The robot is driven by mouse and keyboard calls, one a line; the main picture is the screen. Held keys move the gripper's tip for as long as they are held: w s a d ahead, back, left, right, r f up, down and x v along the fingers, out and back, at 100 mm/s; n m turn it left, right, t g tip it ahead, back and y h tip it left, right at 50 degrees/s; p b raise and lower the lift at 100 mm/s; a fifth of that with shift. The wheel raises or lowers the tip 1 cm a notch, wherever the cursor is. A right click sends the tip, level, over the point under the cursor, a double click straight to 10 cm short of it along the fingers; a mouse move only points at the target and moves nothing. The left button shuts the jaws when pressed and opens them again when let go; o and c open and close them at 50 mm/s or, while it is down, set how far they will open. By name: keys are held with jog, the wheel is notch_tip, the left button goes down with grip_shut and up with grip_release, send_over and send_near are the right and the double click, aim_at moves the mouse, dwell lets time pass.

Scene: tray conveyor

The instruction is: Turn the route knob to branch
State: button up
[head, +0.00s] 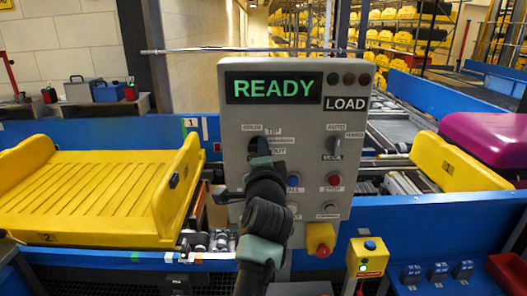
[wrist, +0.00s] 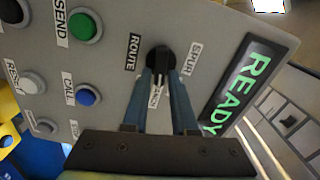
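The route knob (wrist: 159,58) is a black selector knob on the grey control panel (head: 233,200). In the wrist view, the labels ROUTE and SPUR lie on either side of it. A third label between my fingers is partly covered and hard to read. My gripper (wrist: 159,75) reaches the knob with its two blue-grey fingers on either side, and they appear shut on it. In the head view my gripper (head: 260,163) is at the panel's left knob, and my wrist hides the panel below. The small labels around the knob are too blurred to read there.
The panel's display (head: 274,88) reads READY, with a LOAD sign (head: 346,104) beside it. A second knob (head: 334,146), a red button (head: 335,180) and a red emergency stop (head: 321,240) sit to the right. A yellow tray (head: 90,190) lies on the left conveyor.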

jog(key=shift+o, duration=1.2)
jog(key=s+b, duration=0.3)
jog(key=s, duration=1)
jog(key=shift+b, duration=0.4)
